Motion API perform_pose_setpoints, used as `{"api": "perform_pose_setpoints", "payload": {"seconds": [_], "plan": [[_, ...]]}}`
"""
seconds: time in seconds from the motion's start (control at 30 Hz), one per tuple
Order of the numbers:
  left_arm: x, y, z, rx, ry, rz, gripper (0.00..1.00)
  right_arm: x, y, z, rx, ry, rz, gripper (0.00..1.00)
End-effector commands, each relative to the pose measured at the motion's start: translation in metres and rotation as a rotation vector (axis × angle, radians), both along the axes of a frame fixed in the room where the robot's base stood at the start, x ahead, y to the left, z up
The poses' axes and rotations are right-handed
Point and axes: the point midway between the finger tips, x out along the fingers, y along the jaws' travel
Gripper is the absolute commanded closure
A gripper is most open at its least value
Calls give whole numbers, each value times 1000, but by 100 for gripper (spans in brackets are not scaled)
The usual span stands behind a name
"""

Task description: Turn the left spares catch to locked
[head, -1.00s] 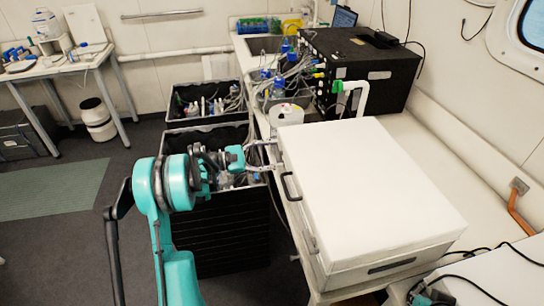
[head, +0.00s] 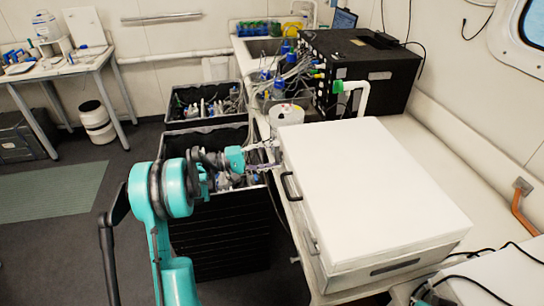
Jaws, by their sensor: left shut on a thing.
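The white spares case (head: 370,190) lies with its lid down on the bench, its front side facing left. A dark handle (head: 290,187) is on that side, and another catch (head: 311,242) shows nearer the camera. My left gripper (head: 272,155) reaches in from the left to the far end of the case front, beyond the handle. Its fingers are shut on the left spares catch there. The fingers mostly hide this catch, so I cannot tell its turn angle.
Black crates with bottles (head: 205,245) stand under and behind my left arm. A white round container (head: 287,115) is close behind the case. A black box (head: 362,70) with tubes stands farther back. The bench strip (head: 440,150) right of the case is clear.

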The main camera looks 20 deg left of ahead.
Motion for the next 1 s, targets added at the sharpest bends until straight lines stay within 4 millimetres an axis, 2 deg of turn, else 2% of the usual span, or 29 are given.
{"api": "perform_pose_setpoints", "payload": {"seconds": [0.3, 0.87, 0.9, 0.97, 1.0], "plan": [[0, -1, -1, 78, -102, -1, 69, 0, 0, -2, 0, 0, 0, 100], [0, -1, -1, 96, -124, -2, 69, 0, 0, -3, 0, 0, 0, 100], [0, -1, -1, 96, -124, -2, 32, 0, 0, -3, 0, 0, 0, 100], [0, -1, -1, 96, -124, -1, 19, 0, 0, -3, 0, 0, 0, 100], [0, -1, -1, 95, -125, -1, 19, 0, 0, -3, 0, 0, 0, 100]]}}
